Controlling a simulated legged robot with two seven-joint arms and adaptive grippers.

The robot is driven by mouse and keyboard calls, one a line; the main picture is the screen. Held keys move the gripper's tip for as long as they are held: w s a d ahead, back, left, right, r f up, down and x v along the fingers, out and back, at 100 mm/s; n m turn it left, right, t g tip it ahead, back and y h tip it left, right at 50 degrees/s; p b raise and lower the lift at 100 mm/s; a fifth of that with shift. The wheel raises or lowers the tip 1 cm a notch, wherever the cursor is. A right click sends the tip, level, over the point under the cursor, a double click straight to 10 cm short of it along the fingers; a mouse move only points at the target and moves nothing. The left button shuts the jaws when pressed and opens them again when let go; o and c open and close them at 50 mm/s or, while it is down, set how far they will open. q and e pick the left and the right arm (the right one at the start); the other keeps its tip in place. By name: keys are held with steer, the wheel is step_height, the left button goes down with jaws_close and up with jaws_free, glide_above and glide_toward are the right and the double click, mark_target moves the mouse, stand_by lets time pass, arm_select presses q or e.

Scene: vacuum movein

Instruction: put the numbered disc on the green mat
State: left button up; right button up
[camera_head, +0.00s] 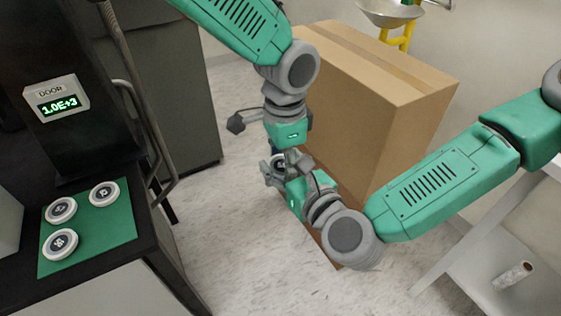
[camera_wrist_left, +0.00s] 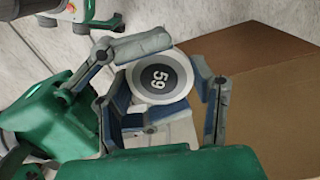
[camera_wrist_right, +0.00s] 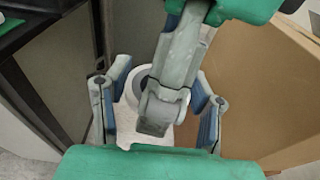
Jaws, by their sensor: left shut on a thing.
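The numbered disc (camera_wrist_left: 158,78), white with a dark centre reading 59, is held in my left gripper (camera_wrist_left: 160,100). In the head view my left gripper (camera_head: 277,162) hangs beside the cardboard box, close against my right gripper (camera_head: 275,178). In the right wrist view the disc's pale rim (camera_wrist_right: 141,78) shows behind a grey finger of my left gripper. My right gripper (camera_wrist_right: 160,100) has its fingers apart around the disc; contact is hard to tell. The green mat (camera_head: 118,236) lies on the black surface at left.
Three white discs lie on the mat: one front (camera_head: 60,244), one back left (camera_head: 61,209), one back right (camera_head: 104,194). A door display (camera_head: 59,105) and curved metal handle (camera_head: 150,130) stand nearby. A large cardboard box (camera_head: 360,110) is behind my grippers. A white roll (camera_head: 512,275) lies at right.

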arm_select(q)
steer(key=o, duration=1.2)
steer(key=shift+w+d, duration=0.1)
steer(key=shift+d, duration=0.15)
steer(key=shift+c, duration=0.2)
steer(key=shift+o, duration=0.8)
steer(key=shift+r, duration=0.15)
